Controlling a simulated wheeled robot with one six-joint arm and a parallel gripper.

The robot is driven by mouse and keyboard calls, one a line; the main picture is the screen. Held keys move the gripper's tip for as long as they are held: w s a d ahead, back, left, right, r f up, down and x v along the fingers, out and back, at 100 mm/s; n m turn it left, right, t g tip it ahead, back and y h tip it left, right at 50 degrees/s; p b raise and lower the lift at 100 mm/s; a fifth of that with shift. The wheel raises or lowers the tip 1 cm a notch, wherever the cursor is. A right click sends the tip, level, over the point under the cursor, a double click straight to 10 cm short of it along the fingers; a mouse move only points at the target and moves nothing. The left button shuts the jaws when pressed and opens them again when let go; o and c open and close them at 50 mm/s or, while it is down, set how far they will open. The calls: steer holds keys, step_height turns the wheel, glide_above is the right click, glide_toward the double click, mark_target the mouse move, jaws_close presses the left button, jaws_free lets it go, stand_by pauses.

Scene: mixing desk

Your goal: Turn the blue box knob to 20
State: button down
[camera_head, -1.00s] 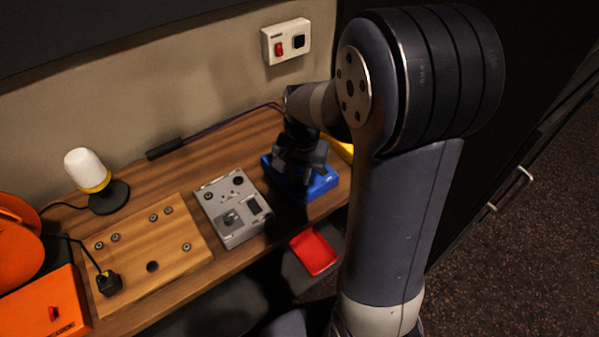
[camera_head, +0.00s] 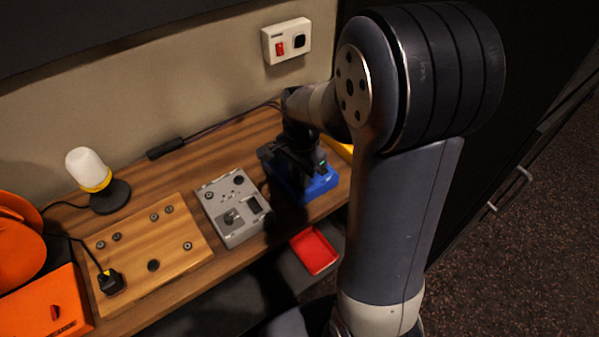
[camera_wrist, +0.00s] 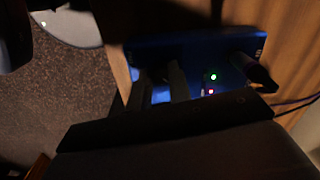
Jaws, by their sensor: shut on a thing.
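The blue box (camera_head: 318,187) sits on the wooden desk, to the right of the grey panel, partly covered by my gripper. My gripper (camera_head: 300,165) is directly over the box, pointing down. In the wrist view the blue box (camera_wrist: 195,48) is dark, with a lit green light on its face. My gripper's fingers (camera_wrist: 163,85) reach down to the box face there and are shut on its knob. The knob is hidden between the fingers, and I cannot read its scale or setting.
A grey panel (camera_head: 218,191) lies left of the box, beside a wooden board (camera_head: 130,250) with knobs. A red tray (camera_head: 315,250) is at the front. A lamp (camera_head: 92,175) and an orange case (camera_head: 40,305) are at the left. A wall switch plate (camera_head: 286,41) is behind.

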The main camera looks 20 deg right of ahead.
stand_by(0.3)
steer(key=c, duration=1.3)
jaws_free()
step_height(320, 180, up, 11)
steer(key=shift+s, duration=0.25)
steer(key=shift+d+f, duration=0.1)
steer(key=shift+f, duration=0.1)
steer(key=f, duration=1)
steer(key=shift+w+f, duration=0.2)
steer(key=shift+f, duration=0.2)
steer(key=shift+r, duration=0.1)
